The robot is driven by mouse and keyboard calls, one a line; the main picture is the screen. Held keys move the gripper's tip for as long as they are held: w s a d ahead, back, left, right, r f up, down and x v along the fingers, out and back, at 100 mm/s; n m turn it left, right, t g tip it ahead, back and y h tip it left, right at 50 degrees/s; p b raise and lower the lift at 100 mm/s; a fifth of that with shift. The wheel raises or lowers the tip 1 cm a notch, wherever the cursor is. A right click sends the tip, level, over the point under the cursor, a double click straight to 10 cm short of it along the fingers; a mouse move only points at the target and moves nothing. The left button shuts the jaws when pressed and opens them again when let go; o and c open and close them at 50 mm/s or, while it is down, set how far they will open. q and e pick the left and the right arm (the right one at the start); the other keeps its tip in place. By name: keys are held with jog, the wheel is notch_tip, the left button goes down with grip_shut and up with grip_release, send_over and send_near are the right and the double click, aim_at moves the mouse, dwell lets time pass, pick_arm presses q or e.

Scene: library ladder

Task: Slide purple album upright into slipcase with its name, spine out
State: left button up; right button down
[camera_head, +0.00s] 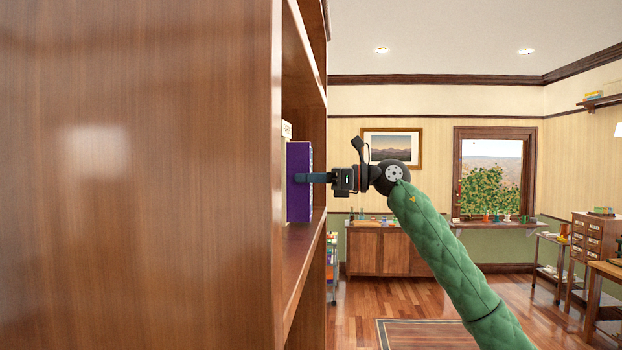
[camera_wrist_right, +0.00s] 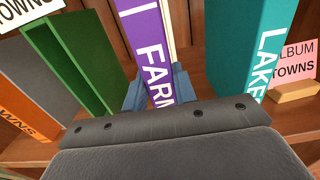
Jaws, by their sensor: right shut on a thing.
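The purple album (camera_head: 299,156) stands upright at the open front of the shelf in the head view. My right gripper (camera_head: 310,178) is shut on it. In the right wrist view its spine (camera_wrist_right: 148,45) faces me and shows "FARM", the rest cut off or hidden. The blue fingers (camera_wrist_right: 160,92) are on both sides of the spine. A green case (camera_wrist_right: 72,62) with a seemingly hollow, open front stands to its left, apart from it. I cannot read a name on the green case. My left gripper is not in view.
In the wrist view a teal album (camera_wrist_right: 240,45) lettered "LAKE" stands right of the purple one. A pink card (camera_wrist_right: 293,62) reading "ALBUM TOWNS" is farther right. An orange volume (camera_wrist_right: 22,110) is at left, below a white "TOWNS" card (camera_wrist_right: 28,10). The bookcase side (camera_head: 140,180) fills the head view's left.

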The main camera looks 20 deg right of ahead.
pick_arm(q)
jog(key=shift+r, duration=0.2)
pick_arm(e)
jog(key=shift+x, duration=0.85)
jog(key=c, duration=1)
grip_release()
jog(key=shift+c, duration=0.2)
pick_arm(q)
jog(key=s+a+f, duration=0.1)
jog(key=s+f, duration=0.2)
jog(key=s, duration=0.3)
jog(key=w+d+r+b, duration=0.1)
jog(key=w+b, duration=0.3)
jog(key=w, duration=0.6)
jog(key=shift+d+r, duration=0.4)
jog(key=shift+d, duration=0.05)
pick_arm(e)
jog(key=v, duration=0.7)
jog(key=shift+s+d, duration=0.2)
jog(key=shift+d, duration=0.1)
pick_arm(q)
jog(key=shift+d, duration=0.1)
